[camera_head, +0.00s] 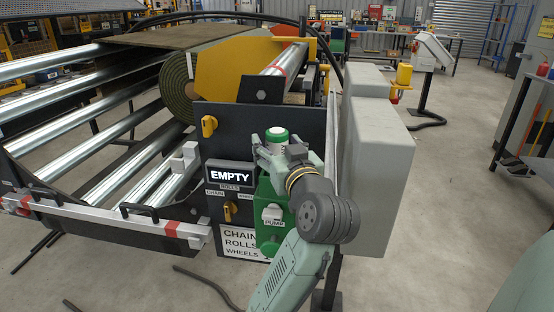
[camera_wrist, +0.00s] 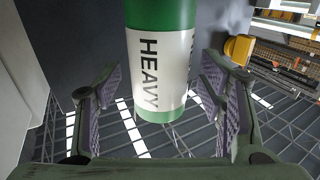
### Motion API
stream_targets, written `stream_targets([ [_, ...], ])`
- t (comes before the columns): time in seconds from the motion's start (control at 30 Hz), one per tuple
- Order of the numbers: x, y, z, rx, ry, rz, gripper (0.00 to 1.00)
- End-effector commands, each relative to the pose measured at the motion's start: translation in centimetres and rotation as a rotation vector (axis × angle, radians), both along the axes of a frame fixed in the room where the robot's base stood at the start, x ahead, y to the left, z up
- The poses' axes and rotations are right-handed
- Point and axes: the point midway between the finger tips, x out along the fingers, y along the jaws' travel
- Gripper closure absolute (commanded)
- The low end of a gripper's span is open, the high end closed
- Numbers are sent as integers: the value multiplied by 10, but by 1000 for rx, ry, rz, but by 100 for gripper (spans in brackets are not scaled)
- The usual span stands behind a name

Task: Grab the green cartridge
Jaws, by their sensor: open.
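The green cartridge (camera_head: 277,135) has a green cap and a white label band in the head view. It stands above the green pump housing (camera_head: 268,192) at the front of the machine. In the wrist view the cartridge (camera_wrist: 160,70) fills the middle, green at both ends, with "HEAVY" on its white label. My gripper (camera_wrist: 160,92) is open, with one ridged finger pad on each side of the cartridge. Gaps show between the pads and the label in that view. In the head view my gripper (camera_head: 278,154) is at the cartridge and hides its lower part.
A dark panel with an "EMPTY" sign (camera_head: 230,175) and yellow knobs (camera_head: 209,126) is left of the cartridge. A large grey box (camera_head: 378,140) stands close on the right. Steel rollers (camera_head: 60,128) and a turf roll (camera_head: 178,88) lie left. Floor is open farther right.

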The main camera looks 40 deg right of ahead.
Motion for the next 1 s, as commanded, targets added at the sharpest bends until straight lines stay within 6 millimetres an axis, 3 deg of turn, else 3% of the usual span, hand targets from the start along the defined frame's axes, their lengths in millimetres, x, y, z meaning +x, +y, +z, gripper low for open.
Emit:
stream_targets([
  [0.3,5,-2,0,-1,-1,-1,38],
  [1.0,5,-2,0,-1,-1,-1,85],
])
